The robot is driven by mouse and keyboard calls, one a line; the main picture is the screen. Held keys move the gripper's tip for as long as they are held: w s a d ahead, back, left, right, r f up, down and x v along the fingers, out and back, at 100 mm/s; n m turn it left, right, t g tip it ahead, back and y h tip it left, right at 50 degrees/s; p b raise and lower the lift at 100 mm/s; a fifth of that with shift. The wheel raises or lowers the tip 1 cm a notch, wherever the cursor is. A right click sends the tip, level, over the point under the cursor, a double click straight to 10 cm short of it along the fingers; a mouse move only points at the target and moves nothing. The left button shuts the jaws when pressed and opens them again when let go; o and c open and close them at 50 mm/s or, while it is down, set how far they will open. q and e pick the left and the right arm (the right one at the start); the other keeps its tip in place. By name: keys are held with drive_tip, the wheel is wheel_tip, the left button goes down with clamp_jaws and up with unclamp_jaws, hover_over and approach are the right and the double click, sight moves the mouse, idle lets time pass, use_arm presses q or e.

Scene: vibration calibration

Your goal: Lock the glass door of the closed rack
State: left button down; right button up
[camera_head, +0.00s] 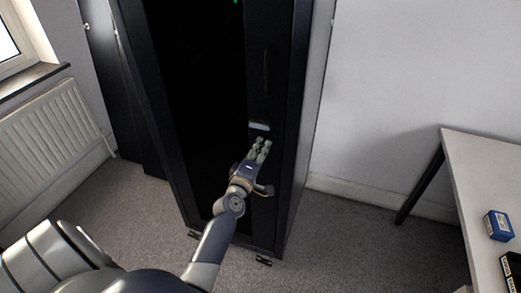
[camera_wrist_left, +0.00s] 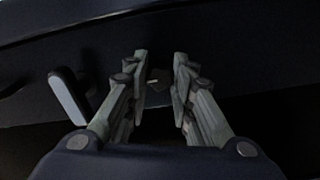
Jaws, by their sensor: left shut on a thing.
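The tall black rack (camera_head: 291,120) stands in the middle of the head view, its dark glass door (camera_head: 195,85) closed. A pale handle (camera_head: 259,126) sits on the door's right frame; a pale lever also shows in the left wrist view (camera_wrist_left: 70,95). My left gripper (camera_head: 264,146) is at the door frame just below the handle. In the left wrist view its fingers (camera_wrist_left: 160,58) are on either side of a small key-like piece (camera_wrist_left: 155,80) at the door surface, and it is shut on this piece. Its exact shape and turn are too dark to tell. My right gripper is out of view.
A pale table (camera_head: 480,165) with a blue box (camera_head: 498,225) stands at the right. A radiator (camera_head: 50,135) is under the window at the left. A dark cabinet (camera_head: 110,80) stands left of the rack. Carpet (camera_head: 350,240) is clear between rack and table.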

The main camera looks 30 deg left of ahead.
use_arm(q)
drive_tip(key=c, duration=1.4)
unclamp_jaws()
drive_tip(key=shift+o, duration=0.2)
drive_tip(key=shift+s, duration=0.1)
drive_tip(key=v, duration=1.1)
drive_tip(key=shift+s, duration=0.4)
drive_tip(key=shift+f, duration=0.1)
